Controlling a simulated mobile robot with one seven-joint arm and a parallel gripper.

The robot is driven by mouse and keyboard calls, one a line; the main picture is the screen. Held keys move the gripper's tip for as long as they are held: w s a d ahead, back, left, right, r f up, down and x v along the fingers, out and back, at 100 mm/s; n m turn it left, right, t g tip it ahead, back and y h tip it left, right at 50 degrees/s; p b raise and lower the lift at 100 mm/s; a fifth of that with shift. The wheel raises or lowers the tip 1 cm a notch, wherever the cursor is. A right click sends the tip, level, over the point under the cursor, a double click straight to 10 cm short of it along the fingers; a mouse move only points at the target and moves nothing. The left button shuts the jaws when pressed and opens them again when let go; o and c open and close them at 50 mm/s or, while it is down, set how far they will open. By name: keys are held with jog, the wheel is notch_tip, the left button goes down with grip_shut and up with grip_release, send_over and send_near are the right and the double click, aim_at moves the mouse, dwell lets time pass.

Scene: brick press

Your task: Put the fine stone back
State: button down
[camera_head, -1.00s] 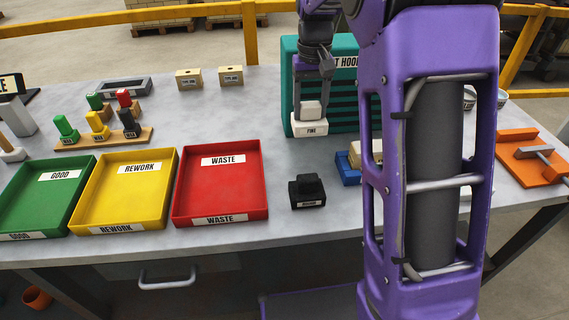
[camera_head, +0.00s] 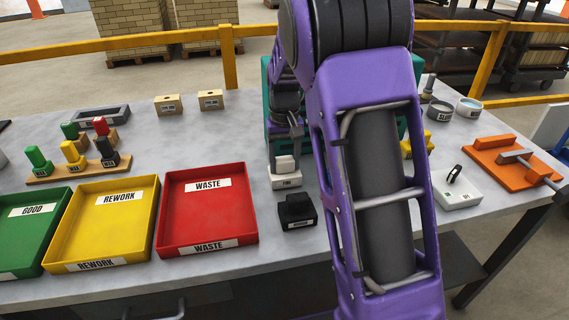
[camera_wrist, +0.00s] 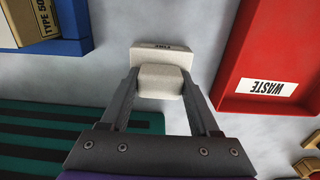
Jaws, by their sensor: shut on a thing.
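The fine stone (camera_head: 286,180) is a white block with a pale knob and a label. My gripper (camera_head: 287,152) is shut on its knob from above. In the wrist view the fingers (camera_wrist: 158,88) close on both sides of the knob, and the label FINE shows on the stone (camera_wrist: 163,52). A black block with a knob (camera_head: 297,211) sits just in front of the fine stone, near the table's front edge. Whether the fine stone touches the table is hard to tell.
The red WASTE tray (camera_head: 164,215) lies left of the stones, with the yellow REWORK tray (camera_head: 73,232) beyond it. A teal box (camera_head: 266,112) stands behind, mostly hidden by my arm. A white tray (camera_head: 456,200) and an orange fixture (camera_head: 497,172) lie right.

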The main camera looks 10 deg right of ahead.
aim_at(285, 158)
jog(key=shift+f, duration=0.2)
jog(key=shift+c, duration=0.6)
grip_release()
notch_tip(285, 158, up, 12)
jog(key=p, duration=0.2)
jog(key=shift+r, duration=0.15)
